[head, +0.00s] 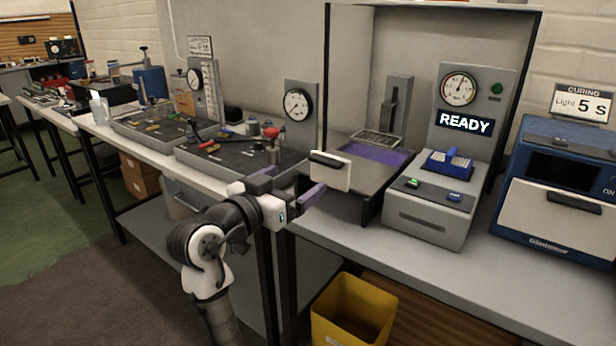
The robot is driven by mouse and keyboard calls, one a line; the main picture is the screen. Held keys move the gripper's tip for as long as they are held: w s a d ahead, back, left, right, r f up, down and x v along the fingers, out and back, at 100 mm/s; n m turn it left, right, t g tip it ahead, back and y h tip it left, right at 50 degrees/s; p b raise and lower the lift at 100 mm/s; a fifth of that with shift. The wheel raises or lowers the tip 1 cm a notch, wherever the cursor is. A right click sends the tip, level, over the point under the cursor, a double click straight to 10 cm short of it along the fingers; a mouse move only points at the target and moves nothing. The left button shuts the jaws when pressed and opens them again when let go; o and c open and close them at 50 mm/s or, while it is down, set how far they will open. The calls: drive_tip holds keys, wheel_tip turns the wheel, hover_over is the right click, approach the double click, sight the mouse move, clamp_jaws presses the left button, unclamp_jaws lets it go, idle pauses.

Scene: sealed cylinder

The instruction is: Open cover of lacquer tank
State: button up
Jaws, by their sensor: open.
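A pale panel with a black handle (326,159) stands at the cover's left front. My gripper (298,179) is open and empty, just left of and below the handle, with its fingers toward it. I see no contact with the handle. The gripper hides part of the bench edge.
A grey READY unit (430,212) with blue and green buttons stands right of the tank. A blue curing oven (560,190) is farther right. Tool trays (225,158) lie left. A yellow bin (353,310) stands below. The front bench strip (350,232) is clear.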

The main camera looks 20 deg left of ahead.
drive_tip(key=shift+v, duration=1.75)
